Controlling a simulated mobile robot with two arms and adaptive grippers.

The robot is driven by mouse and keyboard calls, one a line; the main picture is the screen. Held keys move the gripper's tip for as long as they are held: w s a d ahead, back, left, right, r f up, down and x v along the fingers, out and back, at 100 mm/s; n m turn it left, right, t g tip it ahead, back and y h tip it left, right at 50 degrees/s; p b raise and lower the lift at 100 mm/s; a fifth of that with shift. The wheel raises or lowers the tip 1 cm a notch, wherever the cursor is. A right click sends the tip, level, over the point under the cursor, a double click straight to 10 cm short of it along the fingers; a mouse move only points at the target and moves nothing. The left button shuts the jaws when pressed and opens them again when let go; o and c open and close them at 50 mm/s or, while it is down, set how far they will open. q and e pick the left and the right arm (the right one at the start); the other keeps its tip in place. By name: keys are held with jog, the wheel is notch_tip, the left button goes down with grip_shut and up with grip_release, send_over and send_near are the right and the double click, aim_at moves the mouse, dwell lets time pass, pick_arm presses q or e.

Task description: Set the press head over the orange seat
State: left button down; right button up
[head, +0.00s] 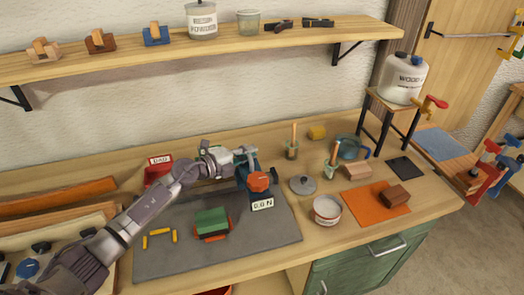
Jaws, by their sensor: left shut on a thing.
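My left gripper (249,157) is shut on the upper part of a dark blue press-like piece at the middle of the bench in the head view. I take this piece as the press head (246,180); a round orange-red knob (258,182) shows on its front, and a white lettered label (262,204) sits below it. The fingers partly hide its top. To its left, a green block (211,220) rests over an orange-red base (211,238) on the grey mat. I cannot tell for sure whether this base is the orange seat. My right gripper is out of view.
The grey mat (160,262) also holds several small yellow pieces (159,233). A white tin (326,211), a grey lid (302,185) and an orange sheet (358,206) with a brown block (396,196) lie to the right. A red box (158,172) stands behind my arm.

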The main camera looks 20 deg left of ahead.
pick_arm(q)
jog(key=s+a+b, duration=0.3)
jog(key=s+a, duration=0.5)
jog(key=a, duration=0.4)
jog(key=c, duration=1.5)
grip_release()
jog(key=shift+o, duration=0.2)
jog(key=shift+s, duration=0.1)
jog(key=v, duration=1.1)
jog(key=shift+s+a, duration=0.25)
jog(key=shift+s, duration=0.1)
